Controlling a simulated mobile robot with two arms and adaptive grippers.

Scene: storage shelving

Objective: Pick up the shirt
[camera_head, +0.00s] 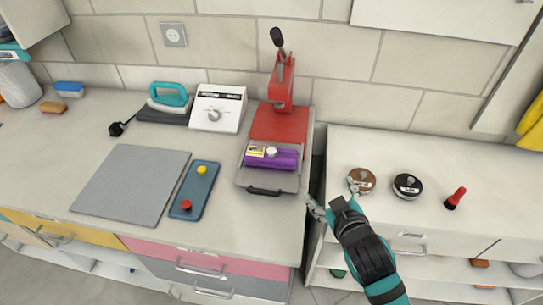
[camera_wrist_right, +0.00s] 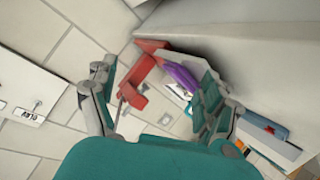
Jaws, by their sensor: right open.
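A purple folded bundle (camera_head: 287,160), which looks like the shirt, lies on the grey plate of the red press (camera_head: 278,122). A small yellow label and a pale round knob show at its upper left side. My right gripper (camera_head: 332,197) is open and empty, to the right of and nearer than the bundle, by the gap between the two counters. In the right wrist view the purple bundle (camera_wrist_right: 181,77) shows partly behind one finger of the open right gripper (camera_wrist_right: 155,80). My left gripper is not in view.
The press has a dark front handle (camera_head: 265,191). A brown round stamp (camera_head: 361,181), a black one (camera_head: 407,186) and a red-handled tool (camera_head: 455,198) stand on the right counter. A grey mat (camera_head: 130,185) and a blue tray (camera_head: 194,190) lie left of the press.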

